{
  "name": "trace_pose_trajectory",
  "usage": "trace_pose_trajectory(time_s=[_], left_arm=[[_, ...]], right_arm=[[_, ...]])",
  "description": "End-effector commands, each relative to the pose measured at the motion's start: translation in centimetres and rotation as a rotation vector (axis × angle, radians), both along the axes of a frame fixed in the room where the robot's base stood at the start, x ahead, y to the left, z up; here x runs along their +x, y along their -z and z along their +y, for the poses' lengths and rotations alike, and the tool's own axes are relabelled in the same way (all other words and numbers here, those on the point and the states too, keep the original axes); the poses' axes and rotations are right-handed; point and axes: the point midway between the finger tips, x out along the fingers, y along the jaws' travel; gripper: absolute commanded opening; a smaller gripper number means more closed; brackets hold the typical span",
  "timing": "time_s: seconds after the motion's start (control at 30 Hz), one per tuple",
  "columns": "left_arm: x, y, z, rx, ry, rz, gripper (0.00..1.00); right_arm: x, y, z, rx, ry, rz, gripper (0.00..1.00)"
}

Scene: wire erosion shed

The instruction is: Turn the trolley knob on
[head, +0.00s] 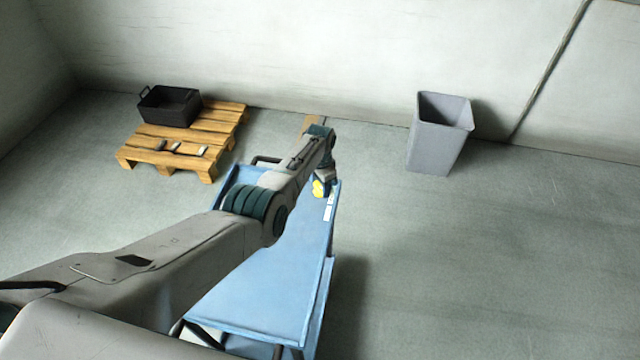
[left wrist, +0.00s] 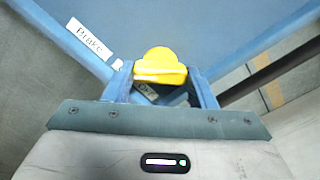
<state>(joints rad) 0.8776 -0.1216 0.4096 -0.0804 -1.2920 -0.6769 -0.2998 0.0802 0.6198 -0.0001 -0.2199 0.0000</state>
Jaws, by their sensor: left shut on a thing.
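The trolley (head: 268,295) is blue with a flat top and stands in the middle of the head view. The yellow knob (head: 319,188) sits at its far right corner, and it also shows in the left wrist view (left wrist: 160,66). My left gripper (left wrist: 162,85) is shut on the knob, one finger on each side of it. In the head view the left gripper (head: 324,178) is small and partly hidden by its own arm. Another label below the knob is partly covered. My right gripper is not in view.
A wooden pallet (head: 222,125) at the back left carries a black crate (head: 168,112) and several small items. A grey bin (head: 437,145) stands at the back right. The floor right of the trolley is clear. A wall runs behind.

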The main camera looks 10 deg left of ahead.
Motion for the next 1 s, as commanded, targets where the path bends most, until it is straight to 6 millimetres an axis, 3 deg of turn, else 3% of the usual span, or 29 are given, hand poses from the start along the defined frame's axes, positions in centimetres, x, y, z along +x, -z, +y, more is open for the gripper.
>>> trace_pose_trajectory(time_s=[0.37,0.4,0.43,0.77,1.0], left_arm=[[0.0,0.0,0.0,0.001,0.006,-0.001,0.28],[0.0,0.0,0.0,0.001,0.006,-0.001,0.57],[0.0,0.0,0.0,0.001,0.006,-0.001,0.60],[0.0,-0.3,0.0,0.001,0.004,-0.001,0.60],[0.0,-3.2,0.0,0.000,0.004,-0.004,0.60]], right_arm=[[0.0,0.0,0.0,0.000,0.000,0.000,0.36],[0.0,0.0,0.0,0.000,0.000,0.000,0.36],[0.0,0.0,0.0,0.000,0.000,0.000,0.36],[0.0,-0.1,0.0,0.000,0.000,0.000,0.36],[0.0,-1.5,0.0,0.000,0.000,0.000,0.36]])
